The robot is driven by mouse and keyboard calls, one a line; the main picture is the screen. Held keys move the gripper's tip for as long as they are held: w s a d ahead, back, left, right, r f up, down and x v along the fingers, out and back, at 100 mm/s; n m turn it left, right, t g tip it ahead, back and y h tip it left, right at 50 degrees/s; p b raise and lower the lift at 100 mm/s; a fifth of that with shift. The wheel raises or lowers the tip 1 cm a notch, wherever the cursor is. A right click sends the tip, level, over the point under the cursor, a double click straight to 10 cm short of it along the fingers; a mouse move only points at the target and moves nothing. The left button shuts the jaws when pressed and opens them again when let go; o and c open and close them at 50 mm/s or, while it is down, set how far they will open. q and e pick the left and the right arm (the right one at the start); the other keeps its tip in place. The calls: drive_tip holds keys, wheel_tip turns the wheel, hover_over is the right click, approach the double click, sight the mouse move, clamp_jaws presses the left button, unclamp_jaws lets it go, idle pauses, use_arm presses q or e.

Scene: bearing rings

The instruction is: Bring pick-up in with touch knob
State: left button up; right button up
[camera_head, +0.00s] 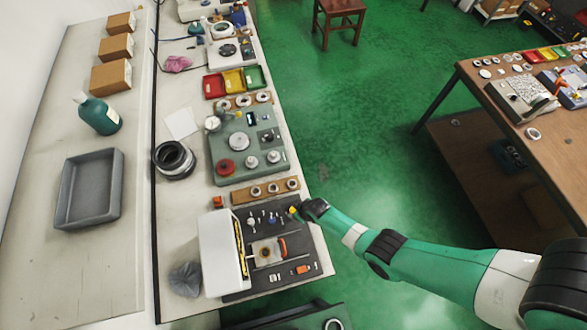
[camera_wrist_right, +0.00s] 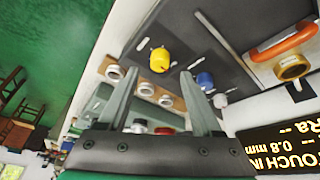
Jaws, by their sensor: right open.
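My right gripper (camera_wrist_right: 160,74) is open, its two fingers on either side of a yellow knob (camera_wrist_right: 159,60) in the right wrist view. I cannot tell whether they touch it. The knob sits on a dark panel (camera_wrist_right: 190,22). In the head view the right gripper (camera_head: 297,212) is over the panel's far right corner, beside a small yellow spot (camera_head: 292,211). A blue knob (camera_wrist_right: 205,81) and a pale knob (camera_wrist_right: 220,100) are beside the yellow one. A display (camera_wrist_right: 290,140) reads "TOUCH IN", "Ra --" and "0.8 mm". The pick-up cannot be told for sure. My left gripper is not in view.
A white box (camera_head: 216,250) stands left of the dark panel. A wooden board with rings (camera_head: 243,195) lies just beyond it, then a grey-green fixture (camera_head: 222,172). An orange-handled part (camera_head: 283,246) lies on the panel.

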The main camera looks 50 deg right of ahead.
sight(293, 210)
drive_tip(key=b+x, duration=0.2)
drive_tip(key=x, duration=0.2)
drive_tip(key=shift+f, duration=0.1)
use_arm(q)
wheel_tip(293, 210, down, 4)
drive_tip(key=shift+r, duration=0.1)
use_arm(e)
drive_tip(key=shift+c, duration=0.3)
clamp_jaws()
